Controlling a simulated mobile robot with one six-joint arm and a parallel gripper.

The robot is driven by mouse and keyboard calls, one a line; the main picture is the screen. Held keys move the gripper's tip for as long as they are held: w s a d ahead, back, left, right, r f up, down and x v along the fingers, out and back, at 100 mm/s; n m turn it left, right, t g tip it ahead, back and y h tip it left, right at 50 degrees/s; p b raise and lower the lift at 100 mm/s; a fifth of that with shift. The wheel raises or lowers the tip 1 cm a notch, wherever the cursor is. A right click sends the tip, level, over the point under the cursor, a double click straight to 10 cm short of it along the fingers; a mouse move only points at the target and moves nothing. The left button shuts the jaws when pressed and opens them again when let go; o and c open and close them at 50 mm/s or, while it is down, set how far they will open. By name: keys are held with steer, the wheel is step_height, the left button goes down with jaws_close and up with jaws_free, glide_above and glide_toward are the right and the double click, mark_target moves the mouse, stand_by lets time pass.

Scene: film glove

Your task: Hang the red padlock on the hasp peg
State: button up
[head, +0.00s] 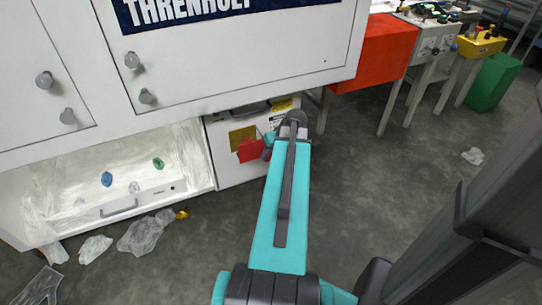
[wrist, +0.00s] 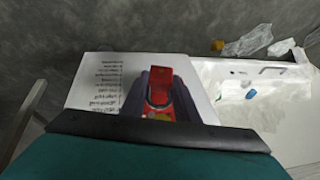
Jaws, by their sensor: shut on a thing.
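The red padlock (wrist: 157,76) shows in the wrist view between the two dark fingers of my gripper (wrist: 160,90). My gripper is shut on it. A grey curved part, perhaps its shackle, shows between the fingers. In the head view my arm reaches to the front of a low white cabinet (head: 226,170), and the arm hides most of the gripper. The padlock cannot be made out there for certain. I cannot pick out the hasp peg in either view.
At left is an open bay with a white drawer (head: 145,198). Crumpled plastic (head: 146,234) lies on the floor. Grey floor at right is mostly clear.

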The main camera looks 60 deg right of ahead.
steer(key=w+d+f, duration=0.1)
steer(key=w+d, duration=0.4)
steer(key=w, duration=0.2)
steer(key=shift+b, duration=0.4)
stand_by(1.1)
steer(key=shift+w+d+f, duration=0.1)
steer(key=shift+d, duration=0.05)
stand_by(0.6)
steer(key=o, duration=1.2)
steer(key=shift+c, duration=0.2)
steer(key=p+v, duration=0.3)
steer(key=v, duration=1)
steer(key=shift+s+a+r, duration=0.2)
steer(key=shift+s+r, duration=0.05)
steer(key=shift+s, duration=0.05)
